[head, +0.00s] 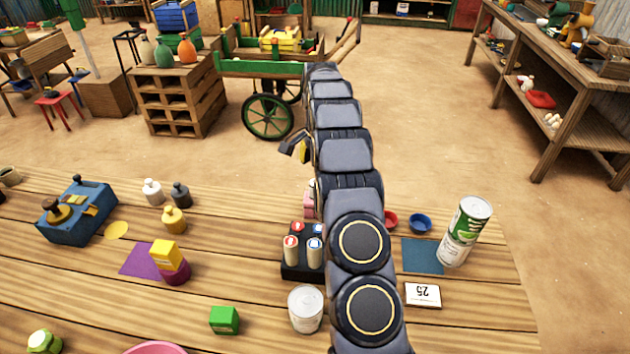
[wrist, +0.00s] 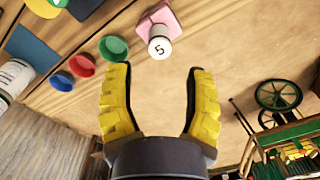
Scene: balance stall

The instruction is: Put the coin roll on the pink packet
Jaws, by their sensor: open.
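The pink packet (wrist: 152,17) lies on the table at the top of the wrist view. A pale coin roll (wrist: 161,46) with a 5 on its end overlaps the packet there and appears to stand on it; the contact is unclear. In the head view the pink packet (head: 309,199) is mostly hidden behind my arm. My gripper (wrist: 158,72) is open and empty, with its yellow fingers apart and clear of the roll. The gripper (head: 298,148) also shows partly in the head view, beyond the packet.
A black holder (head: 290,267) with several coin rolls stands left of my arm. Red (wrist: 82,65), blue (wrist: 62,81) and green (wrist: 113,48) bowls sit near the packet. Stacked cans (head: 463,232) stand on the right. A white can (head: 305,308) stands near the front.

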